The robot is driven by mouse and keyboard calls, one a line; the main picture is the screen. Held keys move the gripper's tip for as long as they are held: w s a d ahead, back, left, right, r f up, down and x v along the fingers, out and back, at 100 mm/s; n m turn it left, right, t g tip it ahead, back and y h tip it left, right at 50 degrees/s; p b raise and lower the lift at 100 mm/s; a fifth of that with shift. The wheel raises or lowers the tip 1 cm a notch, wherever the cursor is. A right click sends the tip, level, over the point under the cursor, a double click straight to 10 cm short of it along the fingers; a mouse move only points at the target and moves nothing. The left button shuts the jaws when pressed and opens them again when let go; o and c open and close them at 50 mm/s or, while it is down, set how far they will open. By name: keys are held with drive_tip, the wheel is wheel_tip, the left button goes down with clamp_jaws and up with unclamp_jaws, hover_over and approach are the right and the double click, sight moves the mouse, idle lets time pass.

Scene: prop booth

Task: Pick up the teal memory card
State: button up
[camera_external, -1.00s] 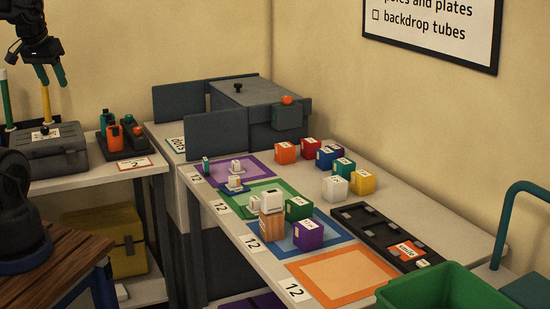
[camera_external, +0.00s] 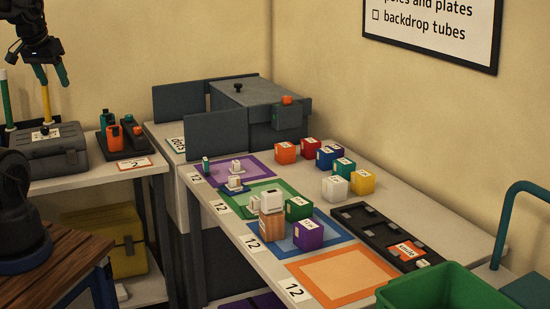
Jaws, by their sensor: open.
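My gripper (camera_external: 52,76) is at the upper left, in the air above the grey case on the left shelf, near a yellow pole. Its two green fingers point down, apart and empty. I cannot pick out a teal memory card for certain. A small teal-green piece (camera_external: 206,166) stands at the left corner of the purple-bordered square (camera_external: 259,165) on the long table, far to the right of my gripper. A teal block (camera_external: 343,167) sits among the coloured blocks at the back of that table.
A grey case (camera_external: 45,155) and a dark holder with orange and teal items (camera_external: 124,137) stand on the left shelf. The long table carries blocks, a black slotted tray (camera_external: 375,228) and an empty orange-bordered square (camera_external: 343,275). A green bin (camera_external: 450,292) is at front right.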

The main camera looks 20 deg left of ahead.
drive_tip(key=w+d+f+m+h, duration=0.1)
drive_tip(key=w+d+m, duration=0.1)
drive_tip(key=w, duration=0.5)
drive_tip(key=w+d+f+m+h, duration=0.1)
drive_tip(key=w+d+m, duration=0.15)
drive_tip(key=w, duration=0.45)
drive_tip(key=m+g+h, duration=0.2)
drive_tip(key=m, duration=0.4)
hover_over(204, 159)
drive_tip(key=s+a, duration=0.3)
wheel_tip(204, 159, down, 25)
drive_tip(key=shift+w+a+x, duration=0.15)
drive_tip(key=shift+x, duration=2.75)
drive_tip(key=shift+w+a+x, duration=0.1)
drive_tip(key=shift+a+x, duration=0.05)
drive_tip(key=shift+x, duration=2.75)
drive_tip(key=shift+c, duration=0.2)
drive_tip(key=c, duration=1)
